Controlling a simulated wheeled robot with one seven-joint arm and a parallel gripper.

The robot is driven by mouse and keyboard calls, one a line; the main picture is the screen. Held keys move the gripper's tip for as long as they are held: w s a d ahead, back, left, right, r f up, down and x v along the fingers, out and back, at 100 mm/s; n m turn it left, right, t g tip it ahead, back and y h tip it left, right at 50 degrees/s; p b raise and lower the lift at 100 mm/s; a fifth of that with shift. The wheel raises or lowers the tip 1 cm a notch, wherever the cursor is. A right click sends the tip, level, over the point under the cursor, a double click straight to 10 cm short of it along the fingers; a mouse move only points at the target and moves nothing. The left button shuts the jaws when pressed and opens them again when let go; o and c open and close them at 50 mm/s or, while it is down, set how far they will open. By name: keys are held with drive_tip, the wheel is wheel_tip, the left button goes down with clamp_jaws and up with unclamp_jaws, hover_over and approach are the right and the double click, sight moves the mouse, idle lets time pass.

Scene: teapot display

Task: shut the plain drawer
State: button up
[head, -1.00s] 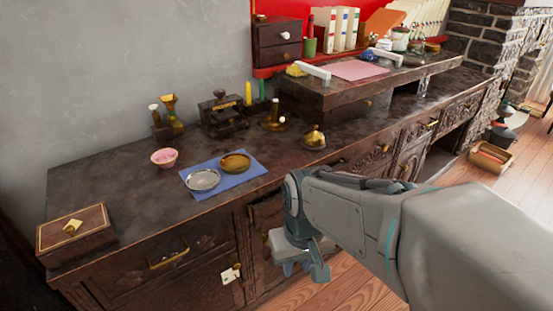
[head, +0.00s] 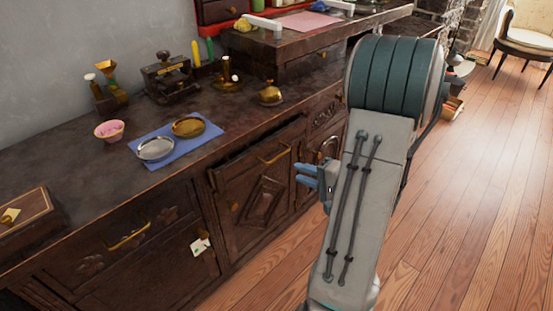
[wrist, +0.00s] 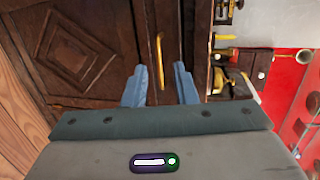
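The plain drawer (head: 245,167) sits under the counter's front edge, between the carved drawer and more carving to the right. Its front has no carving and a brass handle (head: 273,154). It appears to stand slightly out, with a dark gap along its top edge. In the wrist view the handle (wrist: 159,52) runs upright just beyond the fingertips. My gripper (head: 308,175) is in front of the cabinet, right of and below the handle. Its two blue fingers are apart and empty, also in the wrist view (wrist: 160,72). I cannot tell that they touch anything.
A cabinet door (head: 262,195) with a carved diamond lies below the drawer. A carved drawer (head: 105,248) is at left. On the counter are a blue mat (head: 190,150) with two dishes, a pink bowl (head: 109,131) and a brass bell (head: 270,94). Wooden floor (head: 470,200) is clear at right.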

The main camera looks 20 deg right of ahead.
sight(277, 157)
drive_tip(key=shift+m+t+h, duration=0.4)
drive_tip(key=shift+h, duration=0.3)
drive_tip(key=x, duration=0.4)
drive_tip(key=d+b+x, duration=0.1)
drive_tip(key=x, duration=0.3)
drive_tip(key=d+b+x, duration=0.1)
drive_tip(key=x, duration=0.4)
drive_tip(key=shift+w+d+f, duration=0.2)
drive_tip(key=shift+w+f, duration=0.2)
clamp_jaws()
